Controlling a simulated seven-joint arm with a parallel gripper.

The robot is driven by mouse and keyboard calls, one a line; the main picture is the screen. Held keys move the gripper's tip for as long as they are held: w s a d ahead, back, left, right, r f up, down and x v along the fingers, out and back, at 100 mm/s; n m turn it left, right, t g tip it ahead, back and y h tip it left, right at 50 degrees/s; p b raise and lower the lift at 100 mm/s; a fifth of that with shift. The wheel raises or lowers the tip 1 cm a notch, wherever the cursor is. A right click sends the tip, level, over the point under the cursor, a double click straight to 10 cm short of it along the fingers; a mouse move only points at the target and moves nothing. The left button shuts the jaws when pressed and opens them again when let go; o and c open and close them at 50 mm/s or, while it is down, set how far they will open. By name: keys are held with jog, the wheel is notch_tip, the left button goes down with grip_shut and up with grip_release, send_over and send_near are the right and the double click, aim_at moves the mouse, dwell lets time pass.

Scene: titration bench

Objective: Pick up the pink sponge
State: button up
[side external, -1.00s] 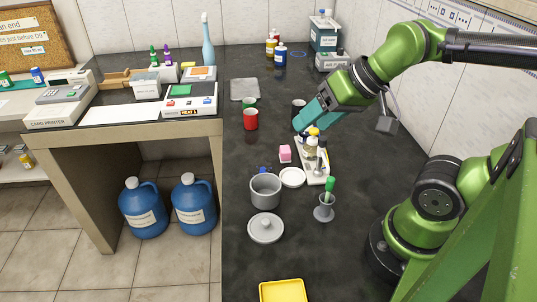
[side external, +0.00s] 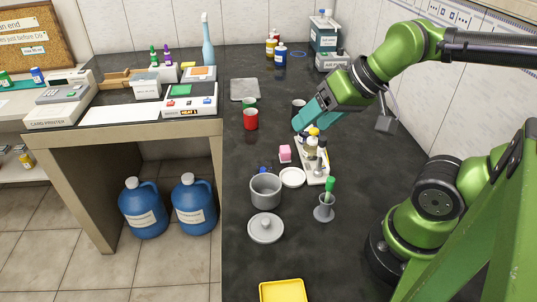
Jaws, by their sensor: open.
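The pink sponge (side external: 285,153) is a small block on the dark bench, left of the white rack and just above the white dish in the picture. My gripper (side external: 306,120) has teal fingers and is open. It is above the bench, up and to the right of the sponge, near the far end of the white rack. It is apart from the sponge.
A white rack (side external: 325,178) with several bottles stands right of the sponge. A white dish (side external: 292,177), a grey pot (side external: 265,188), its lid (side external: 266,228) and a cylinder stand (side external: 324,208) are nearer. Red mug (side external: 251,120) is farther back. The bench left of the sponge is clear.

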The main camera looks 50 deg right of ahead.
jog(key=w+d+f+m+g, duration=0.35)
jog(key=w+d+f, duration=0.2)
jog(key=w, duration=0.45)
jog(key=m+g+h, duration=0.2)
jog(key=g, duration=0.2)
send_near(286, 149)
jog(key=shift+n, duration=0.25)
notch_tip(286, 149, down, 11)
jog(key=shift+s+a+r, duration=0.1)
jog(key=shift+s+r, duration=0.05)
jog(key=c, duration=1.1)
notch_tip(286, 149, up, 10)
jog(key=shift+r, duration=0.1)
jog(key=shift+c, duration=0.2)
jog(key=o, duration=0.6)
jog(key=c, duration=0.5)
jog(key=shift+o, duration=0.2)
